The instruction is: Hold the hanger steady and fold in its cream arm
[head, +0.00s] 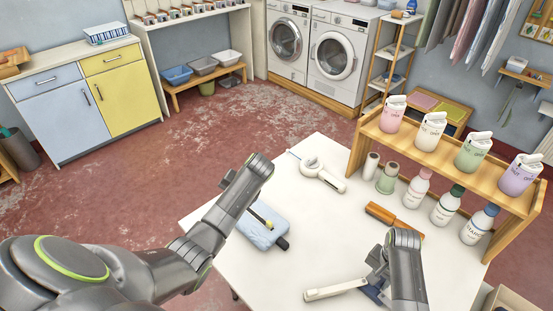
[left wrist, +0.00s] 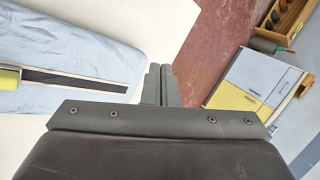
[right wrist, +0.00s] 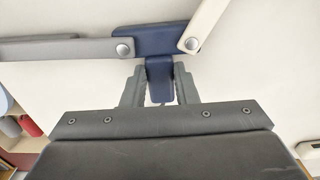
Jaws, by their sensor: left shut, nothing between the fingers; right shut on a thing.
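The hanger has a navy centre piece (right wrist: 150,42), a grey arm (right wrist: 60,49) reaching left and a cream arm (right wrist: 207,20) angled to the upper right in the right wrist view. A round pivot joins each arm to the centre. My right gripper (right wrist: 160,85) is shut on the navy stem below the centre. In the head view the cream arm (head: 336,289) points left over the white table, and the grey arm is hidden behind my right arm. My left gripper (left wrist: 160,85) is shut and empty, away from the hanger, near the pale blue pad (left wrist: 75,60).
The white table (head: 300,230) has bare room between the pad and the hanger. A white handheld appliance (head: 318,172), an orange-brown brush (head: 394,220) and several bottles stand or lie farther back. A wooden shelf (head: 440,160) with cartons rises at the right.

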